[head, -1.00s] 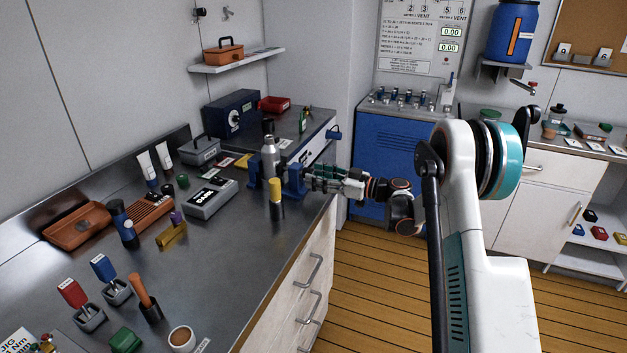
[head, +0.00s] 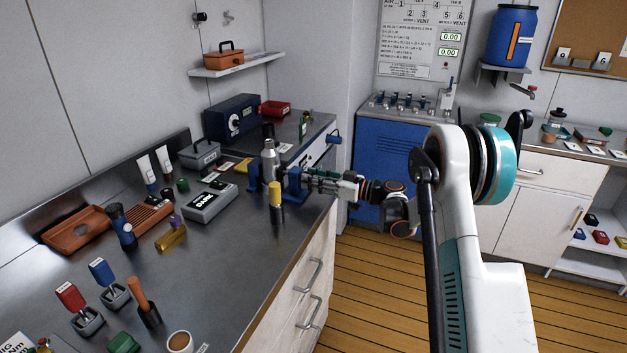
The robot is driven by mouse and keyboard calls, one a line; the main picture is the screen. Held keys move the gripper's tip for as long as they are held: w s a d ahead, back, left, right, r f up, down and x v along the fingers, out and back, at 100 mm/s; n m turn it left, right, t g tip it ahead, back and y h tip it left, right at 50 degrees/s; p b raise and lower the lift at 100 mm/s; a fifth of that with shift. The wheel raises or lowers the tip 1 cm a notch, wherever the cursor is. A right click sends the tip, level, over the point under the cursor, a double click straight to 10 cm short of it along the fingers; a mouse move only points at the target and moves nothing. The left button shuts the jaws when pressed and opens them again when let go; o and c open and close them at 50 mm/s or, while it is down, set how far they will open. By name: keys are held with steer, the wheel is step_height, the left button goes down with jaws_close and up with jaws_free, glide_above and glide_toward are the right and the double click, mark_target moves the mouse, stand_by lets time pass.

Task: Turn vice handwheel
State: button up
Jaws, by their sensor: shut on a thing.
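A blue vice (head: 293,181) stands at the right edge of the steel bench, with a silver bottle-shaped piece (head: 269,160) upright between its jaws. My gripper (head: 314,180) reaches in from the right, level with the vice's outer side, and is shut. The vice's handwheel is hidden behind my fingers, so I cannot make out its rim. My fingers are at the place where the handwheel sits.
A yellow-topped cylinder (head: 276,203) stands just in front of the vice. A grey scale (head: 210,201) lies to its left. A blue dial box (head: 232,118) and a red bin (head: 275,108) are behind. The bench front has drawers (head: 309,290).

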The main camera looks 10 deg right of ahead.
steer(key=shift+m, duration=1.7)
steer(key=o, duration=1.1)
steer(key=shift+s+d, duration=0.1)
steer(key=v, duration=1.1)
steer(key=shift+s+d, duration=0.2)
steer(key=shift+d, duration=0.1)
